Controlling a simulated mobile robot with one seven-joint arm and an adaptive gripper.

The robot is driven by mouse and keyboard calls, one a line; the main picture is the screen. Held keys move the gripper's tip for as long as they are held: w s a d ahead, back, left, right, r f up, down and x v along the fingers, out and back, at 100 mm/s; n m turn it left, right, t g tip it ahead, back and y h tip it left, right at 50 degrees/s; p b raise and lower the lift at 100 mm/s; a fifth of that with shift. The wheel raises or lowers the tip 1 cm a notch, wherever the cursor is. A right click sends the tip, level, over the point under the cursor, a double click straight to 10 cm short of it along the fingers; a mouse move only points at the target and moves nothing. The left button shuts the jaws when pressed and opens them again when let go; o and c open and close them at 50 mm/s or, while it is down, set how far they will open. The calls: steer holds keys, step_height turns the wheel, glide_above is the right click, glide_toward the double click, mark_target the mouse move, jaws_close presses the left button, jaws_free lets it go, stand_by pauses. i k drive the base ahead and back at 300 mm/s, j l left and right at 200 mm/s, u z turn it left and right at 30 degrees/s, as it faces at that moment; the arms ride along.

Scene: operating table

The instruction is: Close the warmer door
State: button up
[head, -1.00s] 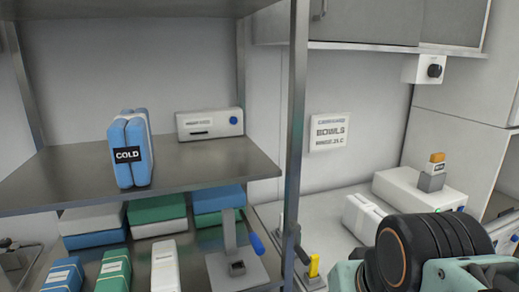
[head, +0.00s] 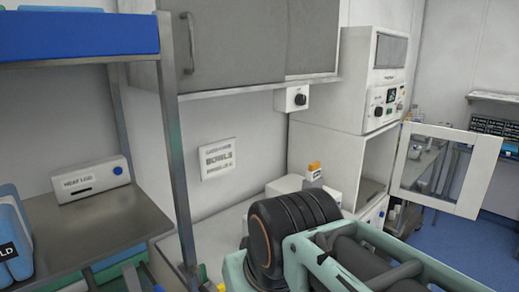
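The warmer (head: 372,62) is a tall white cabinet right of centre in the head view, with a control panel (head: 388,95) of dials and a small display. Below the panel its compartment (head: 376,165) is open. Its white-framed door with a glass pane (head: 426,165) stands swung out to the right, wide open. My arm's black and pale green links cross the lower middle and right, in front of the warmer's lower part. My gripper is not in the picture, so its state and distance from the door are hidden.
A metal shelf rack (head: 172,150) stands at left, holding a white box (head: 90,182) and blue packs (head: 12,235). A wall cupboard (head: 235,45) hangs above a white counter (head: 215,240). Blue floor (head: 500,230) shows at right, with another bench behind the door.

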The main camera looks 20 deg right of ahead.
mark_target(485, 151)
steer(key=z, duration=2.25)
steer(key=i+l+z, duration=0.1)
steer(key=z, duration=0.3)
steer(key=i+z, duration=0.4)
steer(key=i+l+u, duration=0.1)
steer(key=i+u, duration=0.4)
steer(key=i, duration=0.5)
steer(key=i+j+z, duration=0.15)
steer(key=i, duration=1)
steer(key=i+z, duration=0.2)
steer(key=i, duration=0.95)
steer(key=i+u, duration=0.35)
steer(key=i+l+u, duration=0.15)
steer(key=i+u, duration=0.25)
steer(key=i, duration=0.15)
steer(key=i+j+u, duration=0.1)
steer(key=i+u, duration=0.8)
steer(key=k+l, duration=0.05)
